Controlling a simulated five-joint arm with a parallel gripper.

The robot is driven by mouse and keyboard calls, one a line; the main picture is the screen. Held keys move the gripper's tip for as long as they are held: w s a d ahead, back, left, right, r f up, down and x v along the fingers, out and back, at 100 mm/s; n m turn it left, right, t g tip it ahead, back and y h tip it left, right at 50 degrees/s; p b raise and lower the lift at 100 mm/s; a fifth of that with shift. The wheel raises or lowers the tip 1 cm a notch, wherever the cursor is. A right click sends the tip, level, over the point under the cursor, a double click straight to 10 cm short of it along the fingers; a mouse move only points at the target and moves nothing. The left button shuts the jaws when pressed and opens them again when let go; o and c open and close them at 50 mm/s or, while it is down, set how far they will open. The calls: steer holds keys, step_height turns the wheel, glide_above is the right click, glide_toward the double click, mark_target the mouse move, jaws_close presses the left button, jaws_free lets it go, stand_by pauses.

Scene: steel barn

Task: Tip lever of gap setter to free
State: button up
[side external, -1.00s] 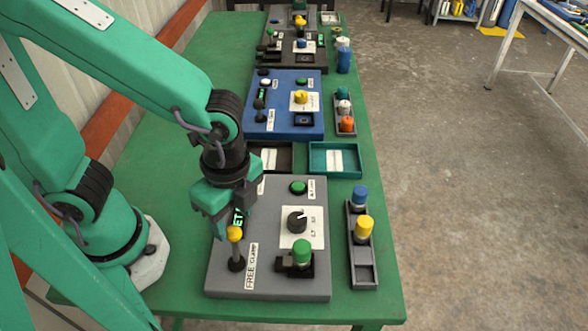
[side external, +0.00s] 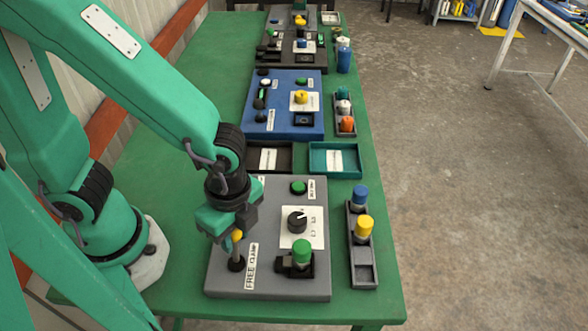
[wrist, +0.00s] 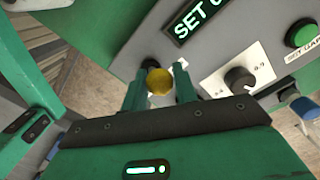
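The grey gap setter panel (side external: 285,283) lies on the near part of the green bench. Its lever has a yellow ball knob (side external: 237,236) and a dark base (side external: 236,263), beside a strip reading FREE and CLAMP (side external: 251,266). The lever looks nearly upright. My gripper (side external: 232,235) is down at the knob. In the wrist view the yellow knob (wrist: 160,81) sits between my two fingertips (wrist: 160,88), close to both. I cannot tell whether they press on it.
The panel also has a black dial (side external: 297,222), a green button (side external: 299,187) and a green-topped peg (side external: 302,254). A dark rack with blue and yellow pegs (side external: 363,270) stands to the right. Trays (side external: 334,174) and a blue panel (side external: 285,126) lie behind.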

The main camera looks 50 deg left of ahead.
mark_target(235, 234)
jaws_close()
steer(key=shift+s+d+r, duration=0.15)
steer(key=shift+s+d, duration=0.15)
steer(key=o, duration=0.7)
jaws_free()
steer(key=shift+r, duration=0.15)
steer(key=shift+w+d+r, duration=0.1)
steer(key=shift+r, duration=1.8)
steer(key=shift+w+d+r, duration=0.1)
steer(key=shift+r, duration=1.75)
